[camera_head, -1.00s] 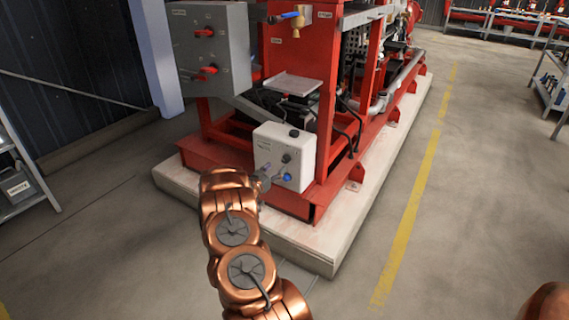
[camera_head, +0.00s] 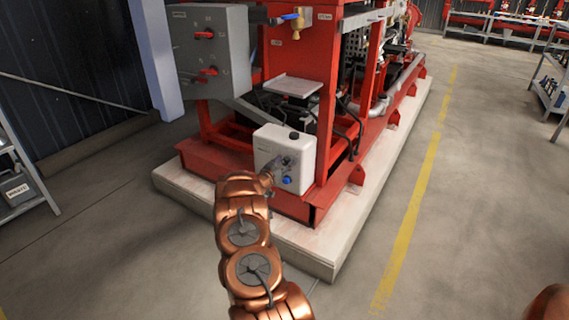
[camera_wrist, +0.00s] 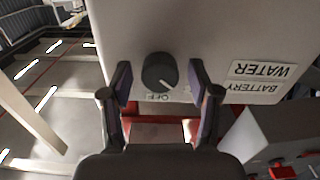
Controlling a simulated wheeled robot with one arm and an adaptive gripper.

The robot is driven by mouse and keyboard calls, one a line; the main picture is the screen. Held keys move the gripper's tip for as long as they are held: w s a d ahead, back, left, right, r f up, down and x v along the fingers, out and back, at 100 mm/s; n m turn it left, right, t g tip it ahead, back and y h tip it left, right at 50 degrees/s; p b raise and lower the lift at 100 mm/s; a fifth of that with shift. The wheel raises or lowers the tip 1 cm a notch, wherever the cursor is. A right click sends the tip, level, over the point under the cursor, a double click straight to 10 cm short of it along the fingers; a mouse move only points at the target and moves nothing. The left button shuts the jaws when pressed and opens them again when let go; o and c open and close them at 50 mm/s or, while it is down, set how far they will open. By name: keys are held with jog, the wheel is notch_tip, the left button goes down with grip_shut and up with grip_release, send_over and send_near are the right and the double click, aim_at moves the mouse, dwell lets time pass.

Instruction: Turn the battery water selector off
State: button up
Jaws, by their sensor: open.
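The battery water selector is a dark round knob (camera_wrist: 160,73) with a pale pointer line, on the face of a white box (camera_head: 268,145). The wrist view shows it upside down, with an "OFF" mark (camera_wrist: 157,97) by its rim and a "BATTERY WATER" label (camera_wrist: 258,80) beside it. The pointer line slants toward the lower right in that view, beside the mark. My gripper (camera_wrist: 162,88) is open, one finger on each side of the knob with gaps visible. In the head view my gripper (camera_head: 272,170) is at the box front, partly covering it.
A blue knob (camera_head: 287,180) sits low on the box. A grey cabinet (camera_head: 215,45) with red switches stands above left. The red pump frame (camera_head: 325,115) rises behind the box on a pale plinth (camera_head: 310,250). The floor to the right is clear.

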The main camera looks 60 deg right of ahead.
jog(key=shift+c, duration=0.3)
jog(key=c, duration=1.1)
jog(key=m+b, duration=0.2)
jog(key=m, duration=0.3)
jog(key=shift+f+b, duration=0.15)
jog(key=shift+b, duration=0.2)
jog(key=shift+s+m+b, duration=0.15)
jog(key=shift+m+b, duration=1.4)
jog(key=shift+m, duration=0.75)
